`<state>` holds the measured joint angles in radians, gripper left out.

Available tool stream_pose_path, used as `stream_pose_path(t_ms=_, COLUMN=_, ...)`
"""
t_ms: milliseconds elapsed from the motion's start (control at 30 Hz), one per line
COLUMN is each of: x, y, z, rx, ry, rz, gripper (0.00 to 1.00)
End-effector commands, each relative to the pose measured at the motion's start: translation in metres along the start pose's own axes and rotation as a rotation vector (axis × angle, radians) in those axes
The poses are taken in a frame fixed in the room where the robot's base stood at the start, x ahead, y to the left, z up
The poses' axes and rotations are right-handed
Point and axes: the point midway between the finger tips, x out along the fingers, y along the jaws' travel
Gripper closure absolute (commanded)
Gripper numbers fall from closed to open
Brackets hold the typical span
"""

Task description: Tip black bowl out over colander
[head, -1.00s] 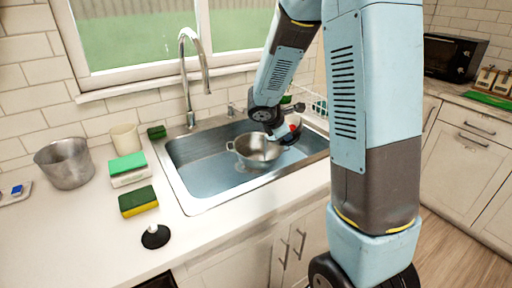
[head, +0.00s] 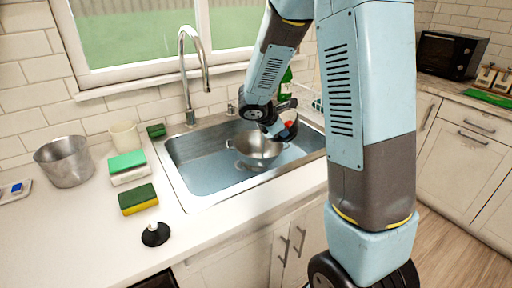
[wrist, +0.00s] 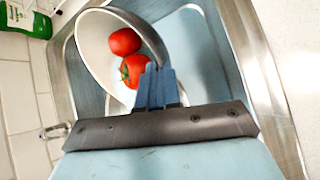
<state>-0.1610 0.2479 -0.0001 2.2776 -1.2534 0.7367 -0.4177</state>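My gripper (head: 277,128) is above the colander's right side. The black bowl (head: 289,136) is at my gripper, small and partly hidden by it, with a red tomato (head: 290,125) showing. In the wrist view, a bowl with a pale inside holds two red tomatoes (wrist: 125,41) (wrist: 134,70). My gripper's fingers (wrist: 160,84) are together at its right rim. The bowl looks tilted; its underside is hidden.
The sink (head: 195,190) surrounds the colander, with a tall faucet (head: 188,80) behind. A green bottle (head: 286,78) and a dish rack (head: 308,92) stand behind my gripper. Sponges (head: 137,198), a metal pot (head: 65,162) and a black stopper (head: 156,234) are on the left counter.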

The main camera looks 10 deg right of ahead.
Motion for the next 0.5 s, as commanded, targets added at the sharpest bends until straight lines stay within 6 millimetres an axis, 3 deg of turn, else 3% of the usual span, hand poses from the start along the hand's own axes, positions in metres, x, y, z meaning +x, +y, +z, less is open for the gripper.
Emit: stream_pose_path(t_ms=500, x=-0.0059, y=0.0042, z=-0.0024, rx=-0.031, ry=-0.053, rz=-0.007, gripper=1.0)
